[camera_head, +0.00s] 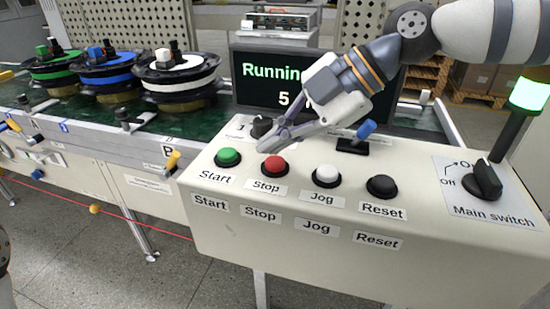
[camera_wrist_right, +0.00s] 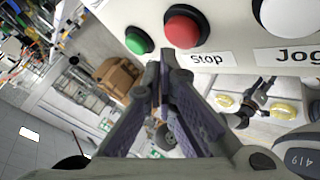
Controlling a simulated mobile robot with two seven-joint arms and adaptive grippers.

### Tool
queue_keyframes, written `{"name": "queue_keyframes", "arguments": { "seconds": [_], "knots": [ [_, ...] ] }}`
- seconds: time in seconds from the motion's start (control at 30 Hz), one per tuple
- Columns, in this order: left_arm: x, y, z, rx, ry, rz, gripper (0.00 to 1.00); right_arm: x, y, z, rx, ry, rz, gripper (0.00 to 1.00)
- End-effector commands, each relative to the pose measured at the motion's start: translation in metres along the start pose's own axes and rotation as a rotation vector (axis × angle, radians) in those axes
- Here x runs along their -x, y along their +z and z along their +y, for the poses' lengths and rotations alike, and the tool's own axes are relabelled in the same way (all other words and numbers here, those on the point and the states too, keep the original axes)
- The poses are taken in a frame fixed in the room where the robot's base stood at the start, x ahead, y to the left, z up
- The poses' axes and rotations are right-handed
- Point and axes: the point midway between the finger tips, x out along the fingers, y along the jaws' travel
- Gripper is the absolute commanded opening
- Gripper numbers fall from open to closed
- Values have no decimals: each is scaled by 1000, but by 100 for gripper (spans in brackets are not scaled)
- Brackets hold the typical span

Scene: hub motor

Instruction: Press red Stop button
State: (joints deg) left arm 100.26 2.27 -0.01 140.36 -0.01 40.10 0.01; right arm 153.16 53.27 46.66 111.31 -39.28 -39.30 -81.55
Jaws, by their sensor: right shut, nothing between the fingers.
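The red Stop button (camera_head: 274,165) sits on the sloped top of the cream control panel (camera_head: 225,222), between the green Start button (camera_head: 228,157) and the white Jog button (camera_head: 326,176). My right gripper (camera_head: 267,142) is shut and empty, its fingertips just above and behind the red button in the head view. Whether they touch it cannot be told there. The button's face is uncovered. My left gripper is not in view.
A black Reset button (camera_head: 382,186) and the Main switch knob (camera_head: 485,180) stand to the right. A blue-handled lever (camera_head: 364,131) is under my right arm. The screen (camera_head: 258,82) reads "Running" and 5. The stack light (camera_head: 529,95) is green. Spools stand on the conveyor (camera_head: 135,121) at left.

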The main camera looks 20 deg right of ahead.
Motion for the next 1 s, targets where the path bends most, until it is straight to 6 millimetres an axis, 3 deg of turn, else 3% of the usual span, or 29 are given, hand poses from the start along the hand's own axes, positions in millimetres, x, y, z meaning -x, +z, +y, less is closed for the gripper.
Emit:
{"name": "queue_keyframes", "arguments": {
  "seconds": [1.0],
  "knots": [
    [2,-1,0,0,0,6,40,-6,4,-4,0,0,0,0]
  ]
}}
